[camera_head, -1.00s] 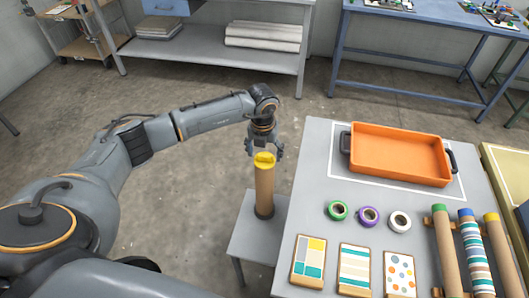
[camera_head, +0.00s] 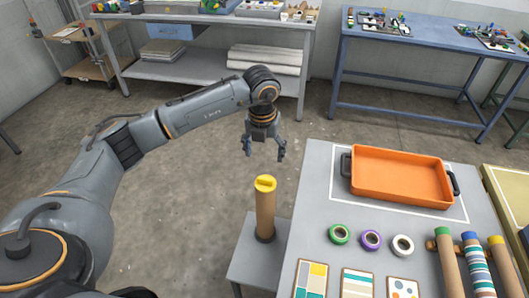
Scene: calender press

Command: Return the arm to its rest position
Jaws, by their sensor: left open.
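My left arm reaches in from the left. Its gripper (camera_head: 264,149) hangs pointing down, open and empty, with its two fingers spread. It is above a brown tube with a yellow cap (camera_head: 265,207), with a visible gap between the fingertips and the cap in the picture. The tube stands upright in a dark base on a small grey stand (camera_head: 247,262). My right gripper is not in view.
A grey table (camera_head: 318,200) at right holds an orange tray (camera_head: 402,175), several small tape rolls (camera_head: 370,240), pattern cards (camera_head: 357,284) and long rolls (camera_head: 474,262). A blue table (camera_head: 420,35) and a shelf bench (camera_head: 215,45) stand behind. Open floor lies between.

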